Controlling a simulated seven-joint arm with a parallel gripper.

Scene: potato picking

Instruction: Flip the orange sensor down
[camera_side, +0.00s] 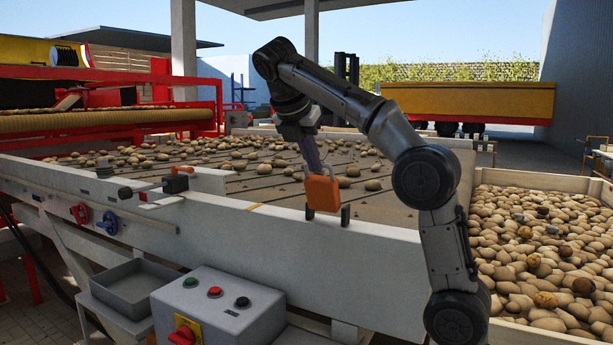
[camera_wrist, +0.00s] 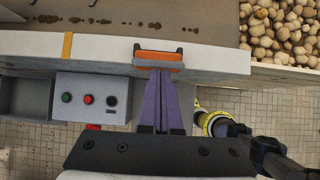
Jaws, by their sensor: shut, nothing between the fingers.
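The orange sensor (camera_side: 322,197) stands up on the top edge of the pale conveyor side wall, between two short dark posts (camera_side: 345,215). In the side view it looks like a blocky orange panel, a little tilted. In the wrist view the orange sensor (camera_wrist: 158,56) shows as a narrow bar at the top centre. My gripper (camera_side: 322,172) has purple fingers that come down from above to the upper part of the sensor. In the wrist view my gripper (camera_wrist: 157,72) is shut, its fingertips right against or just beside the sensor. I cannot tell whether they touch.
Potatoes lie on the conveyor (camera_side: 270,185) behind the wall. A crate full of potatoes (camera_side: 540,260) stands at the right. A grey button box (camera_side: 218,305) and a grey tray (camera_side: 135,287) sit in front of the wall. A small orange-handled device (camera_side: 178,180) is farther left.

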